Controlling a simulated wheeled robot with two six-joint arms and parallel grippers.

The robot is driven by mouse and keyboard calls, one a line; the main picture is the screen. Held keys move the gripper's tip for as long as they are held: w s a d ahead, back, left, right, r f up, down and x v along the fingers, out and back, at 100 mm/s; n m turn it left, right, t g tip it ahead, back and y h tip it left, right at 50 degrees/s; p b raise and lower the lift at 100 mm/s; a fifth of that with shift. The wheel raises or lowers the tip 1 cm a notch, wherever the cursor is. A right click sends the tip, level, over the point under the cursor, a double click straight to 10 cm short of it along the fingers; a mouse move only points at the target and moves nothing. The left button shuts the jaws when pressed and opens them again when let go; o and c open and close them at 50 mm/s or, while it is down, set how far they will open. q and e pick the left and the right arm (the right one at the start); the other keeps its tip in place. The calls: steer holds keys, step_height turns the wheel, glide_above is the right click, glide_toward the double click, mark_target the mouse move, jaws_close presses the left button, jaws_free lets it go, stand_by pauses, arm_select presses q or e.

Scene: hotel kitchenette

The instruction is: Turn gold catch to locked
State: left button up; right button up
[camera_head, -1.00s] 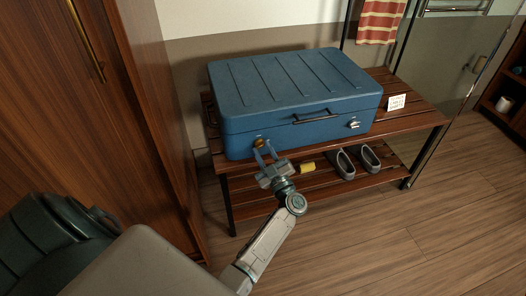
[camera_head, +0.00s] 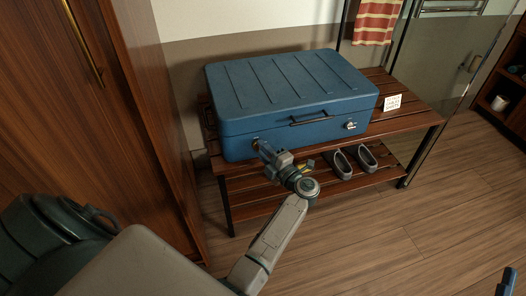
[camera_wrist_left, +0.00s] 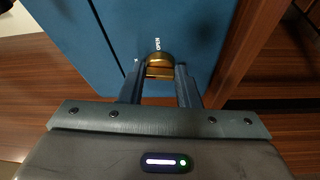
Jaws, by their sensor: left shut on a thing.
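The blue case (camera_head: 290,95) lies closed on the slatted bench. Its gold catch (camera_wrist_left: 160,61) is at the left of the front face, with the word OPEN beside it in the left wrist view. A further mark near the catch is partly hidden by a finger. My left gripper (camera_head: 261,147) is at the catch and shut on it, one finger on each side. In the head view the gripper mostly hides the catch. A blue tip, likely of my right gripper (camera_head: 507,283), shows at the bottom right corner; its jaws cannot be made out.
A silver catch (camera_head: 350,126) and a handle (camera_head: 311,119) are on the case front. A white card (camera_head: 393,102) stands on the bench (camera_head: 415,113). Grey slippers (camera_head: 343,163) and a partly hidden yellow item (camera_head: 304,168) are on the lower shelf. A wooden wardrobe (camera_head: 110,110) stands at left.

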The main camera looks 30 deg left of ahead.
arm_select(q)
steer(key=shift+n+h, duration=0.3)
steer(key=shift+n, duration=0.6)
arm_select(e)
steer(key=shift+w+f+g, duration=0.1)
steer(key=shift+f+g, duration=0.4)
steer(key=shift+f, duration=0.25)
steer(key=shift+f+m, duration=0.15)
steer(key=shift+m, duration=0.15)
arm_select(q)
steer(key=o, duration=1)
steer(key=shift+c, duration=0.2)
arm_select(e)
steer(key=shift+w+r, duration=0.1)
steer(key=shift+r, duration=0.15)
arm_select(q)
steer(key=shift+r, duration=0.1)
arm_select(e)
steer(key=shift+r, duration=0.1)
arm_select(q)
steer(key=shift+d, duration=0.1)
